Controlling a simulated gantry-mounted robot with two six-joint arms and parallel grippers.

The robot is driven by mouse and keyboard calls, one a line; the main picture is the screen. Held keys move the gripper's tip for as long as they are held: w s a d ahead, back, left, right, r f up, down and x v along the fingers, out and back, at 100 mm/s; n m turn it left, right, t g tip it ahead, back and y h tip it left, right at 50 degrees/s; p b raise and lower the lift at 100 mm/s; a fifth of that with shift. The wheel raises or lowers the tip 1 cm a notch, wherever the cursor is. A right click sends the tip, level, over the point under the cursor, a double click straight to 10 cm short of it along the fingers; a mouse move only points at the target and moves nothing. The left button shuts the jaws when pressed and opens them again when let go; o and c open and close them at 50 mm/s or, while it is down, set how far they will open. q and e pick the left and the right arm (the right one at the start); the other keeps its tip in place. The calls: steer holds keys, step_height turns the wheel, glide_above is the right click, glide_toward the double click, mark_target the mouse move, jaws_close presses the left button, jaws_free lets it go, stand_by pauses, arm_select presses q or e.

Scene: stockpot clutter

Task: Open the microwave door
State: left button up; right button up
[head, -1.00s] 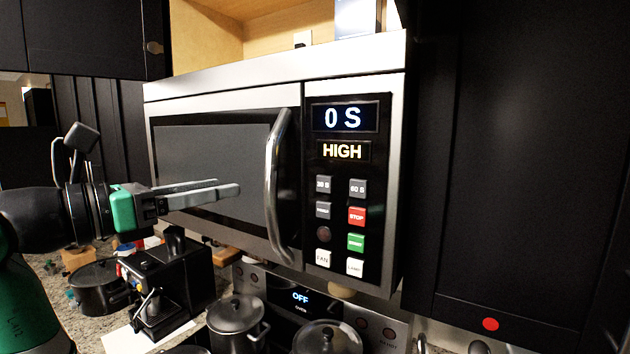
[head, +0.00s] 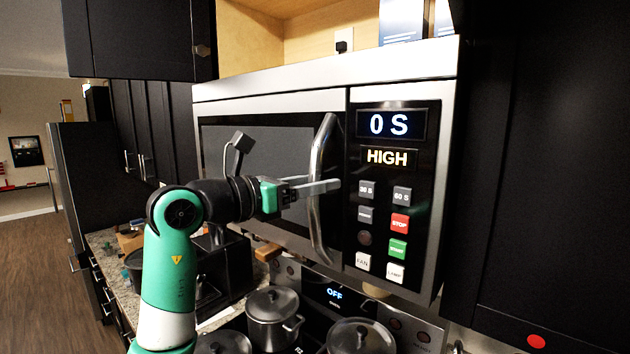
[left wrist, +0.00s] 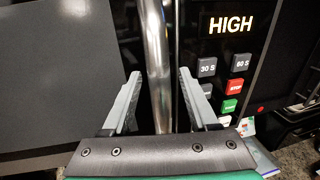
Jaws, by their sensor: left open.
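The microwave (head: 330,75) is mounted above the stove, and its door (head: 262,150) is shut. A curved vertical metal handle (head: 318,160) runs along the door's right side. My left gripper (head: 335,188) is open at the lower middle of the handle. In the left wrist view the handle (left wrist: 158,60) stands between the two open fingers (left wrist: 160,85), nearer the left one. I cannot tell whether either finger touches it. The control panel (head: 390,180) to the right reads 0 S and HIGH. My right gripper is in neither view now.
Several pots, including a lidded one (head: 272,318), stand on the stove below. A black coffee machine (head: 230,265) is on the counter behind my left arm. Dark cabinets (head: 540,150) flank the microwave, and an open wooden shelf (head: 290,35) is above it.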

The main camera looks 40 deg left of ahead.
arm_select(q)
jaws_close()
stand_by(1.4)
